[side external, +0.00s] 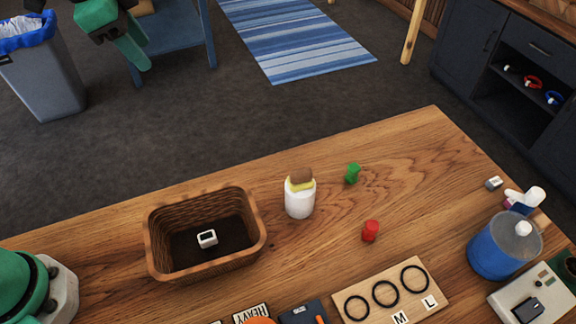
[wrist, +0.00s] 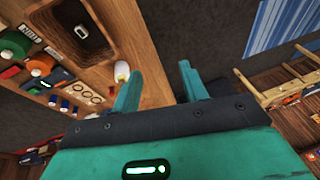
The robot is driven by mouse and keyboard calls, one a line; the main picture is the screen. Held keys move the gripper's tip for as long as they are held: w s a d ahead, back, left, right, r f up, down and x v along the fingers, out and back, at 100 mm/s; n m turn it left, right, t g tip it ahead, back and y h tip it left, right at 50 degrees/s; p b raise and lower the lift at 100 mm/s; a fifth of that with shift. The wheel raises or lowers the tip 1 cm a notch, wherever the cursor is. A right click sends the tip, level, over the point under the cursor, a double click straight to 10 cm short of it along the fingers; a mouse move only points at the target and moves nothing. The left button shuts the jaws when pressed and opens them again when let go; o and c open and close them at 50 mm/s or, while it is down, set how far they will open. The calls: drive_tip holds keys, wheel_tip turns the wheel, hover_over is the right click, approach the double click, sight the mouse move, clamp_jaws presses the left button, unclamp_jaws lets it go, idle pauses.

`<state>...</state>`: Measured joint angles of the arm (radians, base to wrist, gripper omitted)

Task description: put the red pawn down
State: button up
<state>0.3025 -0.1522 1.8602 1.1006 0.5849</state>
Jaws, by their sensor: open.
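The red pawn (side external: 370,230) stands on the wooden table in the side external view, right of the white cup and behind the board with black rings. It looks upright and nothing holds it. My gripper (side external: 125,40) is at the top left of the side external view, raised and well away from the pawn. In the wrist view my gripper (wrist: 157,82) has its two green fingers spread apart, with nothing between them.
A green pawn (side external: 353,173) stands behind the red one. A blue jar (side external: 490,252) stands at right.

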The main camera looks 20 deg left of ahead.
drive_tip(key=s+a+f+n+t, duration=0.1)
drive_tip(key=s+a+f+n, duration=0.2)
drive_tip(key=s+a+n, duration=0.2)
drive_tip(key=s+a+f+n+t+y, duration=0.1)
drive_tip(key=s+a+f+n, duration=0.3)
drive_tip(key=s, duration=0.5)
drive_tip(key=shift+a+f+n, duration=0.2)
drive_tip(key=shift+a+n, duration=0.4)
drive_tip(key=shift+a, duration=0.6)
drive_tip(key=shift+s, duration=0.1)
